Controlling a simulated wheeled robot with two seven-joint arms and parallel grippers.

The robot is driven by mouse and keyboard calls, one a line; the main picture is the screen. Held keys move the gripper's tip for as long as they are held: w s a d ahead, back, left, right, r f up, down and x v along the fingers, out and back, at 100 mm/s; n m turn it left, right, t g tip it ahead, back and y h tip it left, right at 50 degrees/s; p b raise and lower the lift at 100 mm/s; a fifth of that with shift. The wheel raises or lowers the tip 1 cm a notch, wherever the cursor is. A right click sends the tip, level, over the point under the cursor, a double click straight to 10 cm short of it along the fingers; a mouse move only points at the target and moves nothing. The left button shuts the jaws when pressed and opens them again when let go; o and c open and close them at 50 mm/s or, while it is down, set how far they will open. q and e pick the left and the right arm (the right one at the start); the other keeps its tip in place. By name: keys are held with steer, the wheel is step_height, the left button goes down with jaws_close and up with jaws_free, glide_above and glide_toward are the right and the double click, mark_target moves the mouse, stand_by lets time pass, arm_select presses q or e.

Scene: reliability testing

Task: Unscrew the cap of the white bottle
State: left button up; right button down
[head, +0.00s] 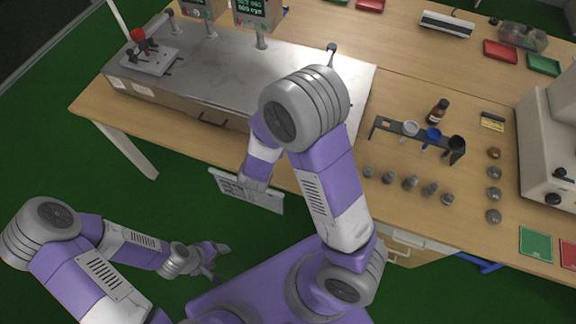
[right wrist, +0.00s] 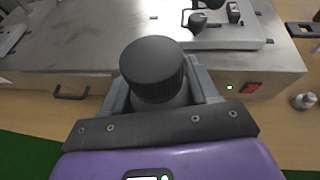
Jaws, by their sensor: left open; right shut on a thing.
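In the right wrist view a bottle with a ribbed black cap (right wrist: 152,64) stands between the fingers of my right gripper (right wrist: 165,92). The cap is on the bottle. Only a little of the bottle's body shows below the cap, grey in the shade. The gripper is shut on the bottle, with a grey finger on either side below the cap. In the head view this gripper and the bottle are hidden by my right arm. My left gripper (head: 214,262) is open and empty, low at the left, over the green floor and apart from the bottle.
A steel-topped unit (head: 232,75) with a front handle stands on the wooden table (head: 410,215). A rack (head: 385,126) with a funnel and cups, a brown bottle (head: 438,111) and several metal weights (head: 410,183) are to the right. A white machine (head: 545,150) stands at the right edge.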

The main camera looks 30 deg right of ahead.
steer(key=s+d+f+m+g+h+b, duration=0.1)
steer(key=f+m+g, duration=0.1)
steer(key=f, duration=0.3)
steer(key=s+d+f+m+g+h+b, duration=0.1)
steer(key=d+f+m+g+h, duration=0.1)
steer(key=f, duration=0.3)
steer(key=s+d+f+m+g+h+b, duration=0.1)
steer(key=f+m+g, duration=0.1)
steer(key=f, duration=0.3)
steer(key=shift+s+d+f+h+b, duration=0.25)
steer(key=shift+s+d+h+b, duration=0.05)
steer(key=shift+d, duration=0.1)
steer(key=shift+f, duration=0.15)
steer(key=shift+c, duration=1.4)
jaws_free()
